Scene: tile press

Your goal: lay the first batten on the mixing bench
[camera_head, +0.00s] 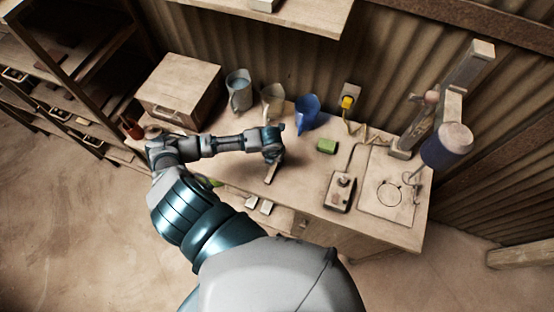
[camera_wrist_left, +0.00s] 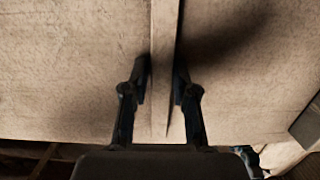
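My left gripper (camera_head: 273,160) is low over the middle of the mixing bench (camera_head: 310,185), its arm coming in from the left. A thin, pale wooden batten (camera_head: 270,174) shows under the gripper in the head view, pointing toward the bench's front edge. In the left wrist view, the batten (camera_wrist_left: 164,40) runs upright through the picture between the two fingers of the gripper (camera_wrist_left: 163,78). The fingers appear to press on both its sides. The batten is at or very near the bench top; I cannot tell whether it touches. My right gripper is not in view.
A wooden box (camera_head: 180,88), a grey jug (camera_head: 239,92), a beige jug (camera_head: 272,101) and a blue jug (camera_head: 306,113) stand along the back. A shelf (camera_head: 300,14) overhangs.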

